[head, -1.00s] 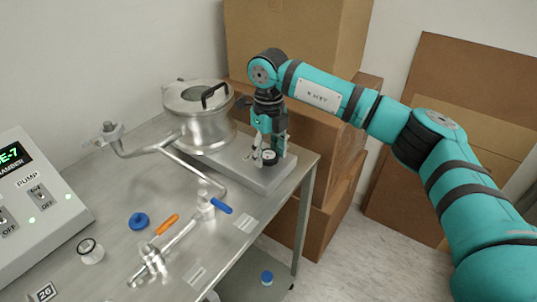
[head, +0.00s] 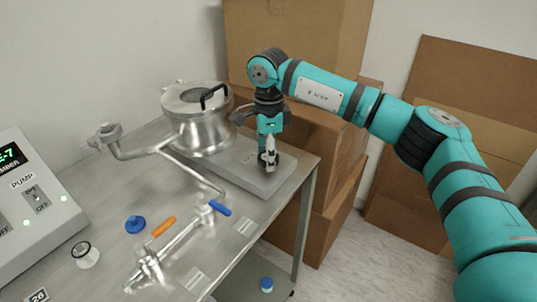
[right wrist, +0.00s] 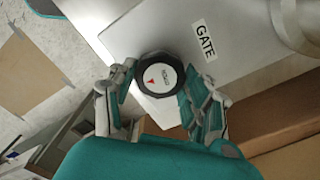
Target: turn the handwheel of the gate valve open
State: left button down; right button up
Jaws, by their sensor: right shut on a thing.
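The gate valve's handwheel is a black, many-sided knob (right wrist: 143,82) with a white cap and a red arrow mark, seen in the right wrist view. It sits beside a "GATE" label (right wrist: 205,43) on the grey base plate. In the head view only a dark part of the handwheel (head: 287,161) shows behind my fingers. My right gripper (right wrist: 158,88) points down, with one finger on each side of the handwheel, shut on it. The gripper also shows in the head view (head: 270,160). My left gripper is in neither view.
A steel chamber (head: 205,130) with a black lid handle stands left of my gripper. Pipework with orange (head: 164,226) and blue (head: 220,208) levers runs across the bench (head: 225,265). A control box (head: 30,205) stands at left. Cardboard boxes (head: 320,150) stand close behind the gripper.

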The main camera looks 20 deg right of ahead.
jog(key=n, duration=0.4)
jog(key=shift+w+r+n, duration=0.1)
jog(key=shift+r+n, duration=0.05)
jog(key=shift+n, duration=0.15)
jog(key=n, duration=1)
jog(key=shift+n, duration=3)
jog(key=o, duration=1.2)
jog(key=shift+c, duration=0.2)
